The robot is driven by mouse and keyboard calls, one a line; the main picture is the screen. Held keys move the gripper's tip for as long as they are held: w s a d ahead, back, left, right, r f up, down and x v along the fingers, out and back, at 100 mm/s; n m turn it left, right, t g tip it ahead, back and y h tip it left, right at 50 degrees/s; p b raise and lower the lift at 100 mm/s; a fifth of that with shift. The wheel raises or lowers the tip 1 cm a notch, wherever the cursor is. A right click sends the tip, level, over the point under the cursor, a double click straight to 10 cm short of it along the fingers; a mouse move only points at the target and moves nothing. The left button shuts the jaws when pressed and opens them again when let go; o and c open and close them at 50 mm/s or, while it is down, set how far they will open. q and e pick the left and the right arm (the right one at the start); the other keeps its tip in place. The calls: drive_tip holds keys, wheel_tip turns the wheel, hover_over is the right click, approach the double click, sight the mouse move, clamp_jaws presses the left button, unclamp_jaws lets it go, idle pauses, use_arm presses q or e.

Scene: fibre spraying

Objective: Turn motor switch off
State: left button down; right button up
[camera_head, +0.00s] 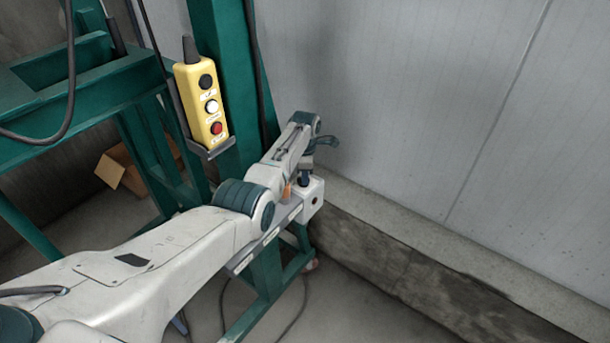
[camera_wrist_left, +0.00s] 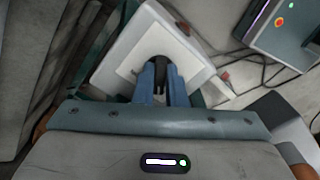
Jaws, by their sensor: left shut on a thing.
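The motor switch is a white box with a black knob; the box (camera_wrist_left: 125,62) fills the upper middle of the left wrist view. In the head view the box (camera_head: 316,201) sits at the end of a grey bracket on the green frame. My left gripper (camera_head: 305,178) points down at the top of the box. In the left wrist view its two blue fingers (camera_wrist_left: 161,88) are shut on the black knob (camera_wrist_left: 158,68), one on each side. The knob's lower part and any marks near it are hidden. My right gripper is in neither view.
A yellow control box (camera_head: 203,97) with black, white and red buttons hangs on the green frame (camera_head: 226,60), left of my gripper. A grey wall (camera_head: 440,110) with a concrete ledge (camera_head: 420,240) stands to the right. A cardboard box (camera_head: 112,170) lies behind the frame.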

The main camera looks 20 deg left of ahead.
use_arm(q)
drive_tip(key=c, duration=1.5)
unclamp_jaws()
drive_tip(key=shift+r, duration=0.1)
wheel_tip(320, 180, up, 11)
drive_tip(key=shift+f+b, duration=0.1)
drive_tip(key=shift+b, duration=0.8)
